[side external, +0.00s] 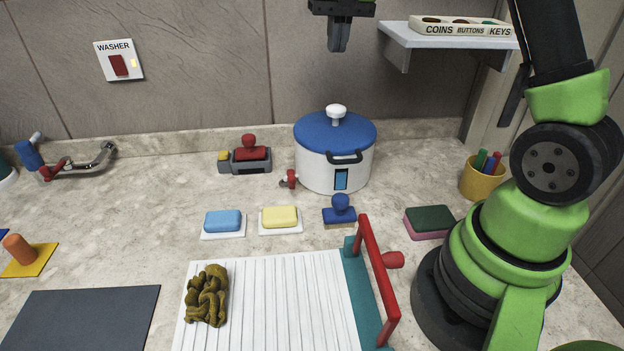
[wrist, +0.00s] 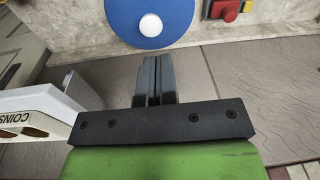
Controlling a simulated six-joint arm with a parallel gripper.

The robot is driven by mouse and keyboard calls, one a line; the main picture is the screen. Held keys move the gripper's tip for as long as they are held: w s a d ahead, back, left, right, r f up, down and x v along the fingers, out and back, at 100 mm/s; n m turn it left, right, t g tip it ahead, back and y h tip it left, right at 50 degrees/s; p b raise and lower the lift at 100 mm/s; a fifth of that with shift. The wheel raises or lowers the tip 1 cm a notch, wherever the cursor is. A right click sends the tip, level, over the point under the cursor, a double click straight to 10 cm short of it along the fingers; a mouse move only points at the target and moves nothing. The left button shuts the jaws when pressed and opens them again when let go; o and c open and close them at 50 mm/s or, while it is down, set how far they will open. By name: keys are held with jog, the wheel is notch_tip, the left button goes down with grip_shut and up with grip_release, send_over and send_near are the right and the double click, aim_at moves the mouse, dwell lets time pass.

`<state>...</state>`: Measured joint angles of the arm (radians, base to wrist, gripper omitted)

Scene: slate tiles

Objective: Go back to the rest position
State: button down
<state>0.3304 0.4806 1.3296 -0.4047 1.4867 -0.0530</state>
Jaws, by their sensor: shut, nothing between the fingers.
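My gripper (side external: 339,38) hangs at the top of the side view, above the blue-lidded white pot (side external: 318,170) and well clear of it. Its two dark fingers are together with nothing between them. In the wrist view my gripper (wrist: 154,62) also shows shut and empty, with the pot's blue lid (wrist: 128,14) and white knob beyond the fingertips. The upper part of my gripper is cut off by the top edge of the side view.
A wall shelf (side external: 398,34) with a labelled tray (side external: 465,30) is to the right of my gripper. The counter holds a yellow cup of pens (side external: 482,182), two soaps on white pads, stamps, and a ribbed white board (side external: 290,300) with a red-handled bar. The air around my gripper is free.

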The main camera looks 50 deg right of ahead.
jog(key=s+a+r+n+t, duration=0.25)
jog(key=s+a+r, duration=0.35)
jog(key=s+a, duration=0.3)
jog(key=s+a+f+n+t+y, duration=0.1)
jog(key=s+a, duration=0.4)
jog(key=s, duration=0.5)
jog(key=f+t+y, duration=0.1)
jog(key=t, duration=0.1)
jog(key=shift+s+f+n+t, duration=0.25)
jog(key=shift+f+n+t, duration=0.05)
jog(key=shift+n+t, duration=0.05)
